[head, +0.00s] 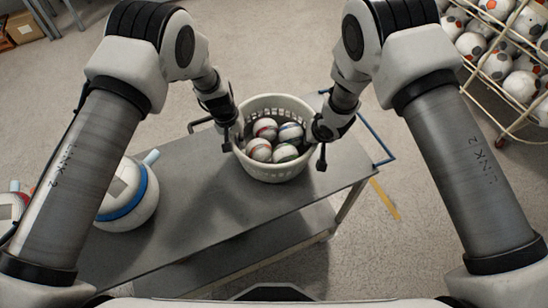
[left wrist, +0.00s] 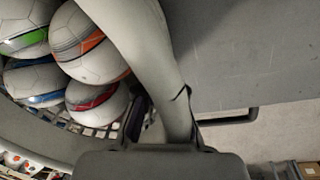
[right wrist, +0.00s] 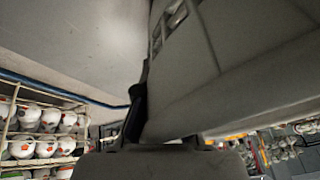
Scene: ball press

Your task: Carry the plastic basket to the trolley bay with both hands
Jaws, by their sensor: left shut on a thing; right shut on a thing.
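The white plastic basket (head: 272,173) stands on or just above the grey trolley top (head: 200,190), near its right end; I cannot tell whether it touches. Several balls (head: 264,128) lie inside it, with red, blue and green marks. My left gripper (head: 236,140) is shut on the basket's left rim. My right gripper (head: 318,143) is shut on its right rim. The left wrist view shows the basket rim (left wrist: 150,50) running into the jaws and balls (left wrist: 90,45) inside. The right wrist view shows the basket wall (right wrist: 220,70) close up. The fingertips are mostly hidden.
A white rounded object with a blue band (head: 130,195) stands at the trolley's left. A wire rack of balls (head: 495,60) is at upper right. A blue handle (head: 375,140) edges the trolley's right end. A yellow floor strip (head: 385,200) lies beside it.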

